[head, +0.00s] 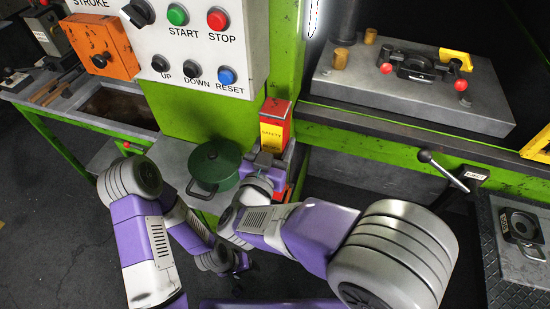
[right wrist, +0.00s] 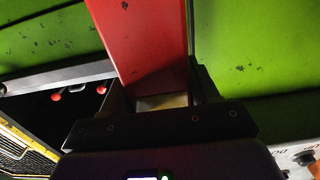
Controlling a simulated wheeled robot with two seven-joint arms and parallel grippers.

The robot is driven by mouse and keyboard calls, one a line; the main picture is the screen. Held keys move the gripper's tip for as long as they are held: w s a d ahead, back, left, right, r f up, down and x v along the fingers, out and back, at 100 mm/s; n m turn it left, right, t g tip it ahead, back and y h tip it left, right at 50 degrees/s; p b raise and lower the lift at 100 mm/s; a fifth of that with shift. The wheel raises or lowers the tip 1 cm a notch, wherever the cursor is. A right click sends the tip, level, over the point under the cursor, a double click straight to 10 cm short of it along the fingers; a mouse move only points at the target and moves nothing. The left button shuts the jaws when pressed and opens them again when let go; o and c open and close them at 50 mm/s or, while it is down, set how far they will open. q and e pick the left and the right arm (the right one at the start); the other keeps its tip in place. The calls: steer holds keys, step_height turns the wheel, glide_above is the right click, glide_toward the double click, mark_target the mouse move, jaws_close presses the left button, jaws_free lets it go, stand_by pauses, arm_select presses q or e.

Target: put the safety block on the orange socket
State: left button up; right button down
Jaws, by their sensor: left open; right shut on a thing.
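The safety block (head: 274,128) is a red upright block with a yellow label, in front of the green press column. My right gripper (head: 267,160) is shut on its lower part. In the right wrist view the red block (right wrist: 148,40) stands between the two dark fingers (right wrist: 150,92). An orange-red part (head: 289,191), perhaps the orange socket, shows partly behind my right wrist, below the block. Whether the block touches it is hidden. My left gripper (head: 242,263) is low, dark and small, apart from the block, and it is open and empty.
The control panel (head: 195,45) and an orange box (head: 100,45) are above left. The press bed (head: 410,105) with a die is at right, with a lever (head: 445,172) below it.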

step_height(320, 180, down, 5)
steer(key=shift+w+b, duration=0.15)
steer(key=shift+b, duration=1.1)
steer(key=c, duration=0.7)
jaws_free()
steer(key=shift+f, duration=0.3)
steer(key=shift+c, duration=0.2)
steer(key=o, duration=0.5)
steer(key=shift+c, duration=0.2)
